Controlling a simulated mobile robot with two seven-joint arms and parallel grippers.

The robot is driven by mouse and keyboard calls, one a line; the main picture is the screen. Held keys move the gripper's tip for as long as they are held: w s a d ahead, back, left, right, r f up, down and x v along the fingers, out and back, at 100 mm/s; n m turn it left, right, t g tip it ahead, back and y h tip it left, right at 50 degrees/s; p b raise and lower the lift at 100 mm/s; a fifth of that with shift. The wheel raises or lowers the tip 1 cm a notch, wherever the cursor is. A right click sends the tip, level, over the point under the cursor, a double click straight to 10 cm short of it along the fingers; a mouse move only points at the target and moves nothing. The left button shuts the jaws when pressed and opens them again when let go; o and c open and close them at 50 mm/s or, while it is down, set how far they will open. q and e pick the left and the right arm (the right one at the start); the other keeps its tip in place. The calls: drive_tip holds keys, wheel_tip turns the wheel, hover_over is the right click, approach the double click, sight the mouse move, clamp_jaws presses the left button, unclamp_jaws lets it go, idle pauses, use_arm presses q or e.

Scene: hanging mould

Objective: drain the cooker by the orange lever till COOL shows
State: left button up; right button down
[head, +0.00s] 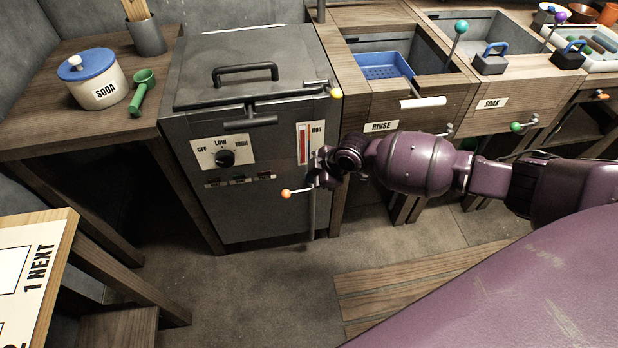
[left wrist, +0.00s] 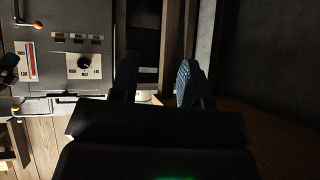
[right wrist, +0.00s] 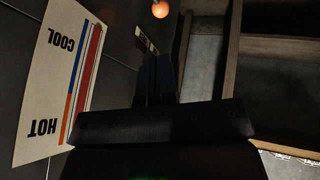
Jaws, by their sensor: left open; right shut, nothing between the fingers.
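The grey cooker (head: 245,110) stands with its lid down. Its orange lever (head: 286,194) sticks out to the left low on the front; its ball also shows in the right wrist view (right wrist: 160,8) and left wrist view (left wrist: 37,25). The gauge (head: 304,145) has a long red bar; HOT shows in the head view, and both HOT and COOL are printed on it in the right wrist view (right wrist: 50,85). My right gripper (head: 318,178) is shut and empty beside the lever's inner end; I cannot tell whether it touches. My left gripper (left wrist: 158,82) is open and empty, facing the cooker's side.
A dial panel (head: 225,152) is on the cooker front, and a yellow-tipped handle (head: 335,93) is by its lid. A soda pot (head: 98,82) and green scoop (head: 142,90) are on the left bench. Rinse (head: 380,126) and soak (head: 492,104) basins stand right.

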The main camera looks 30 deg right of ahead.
sight(288, 192)
drive_tip(key=b+x, duration=0.1)
drive_tip(key=x, duration=0.4)
drive_tip(key=b+x, duration=0.2)
drive_tip(key=x, duration=0.3)
drive_tip(key=shift+s+a+f, duration=0.1)
drive_tip(key=shift+f, duration=0.25)
use_arm(q)
drive_tip(key=shift+w+f+m+b, duration=0.2)
drive_tip(key=shift+f+m+b, duration=0.1)
drive_tip(key=shift+f, duration=0.75)
use_arm(e)
drive_tip(key=shift+w+a+f, duration=0.3)
drive_tip(key=shift+w+f, duration=0.2)
use_arm(q)
drive_tip(key=shift+w+r, duration=0.1)
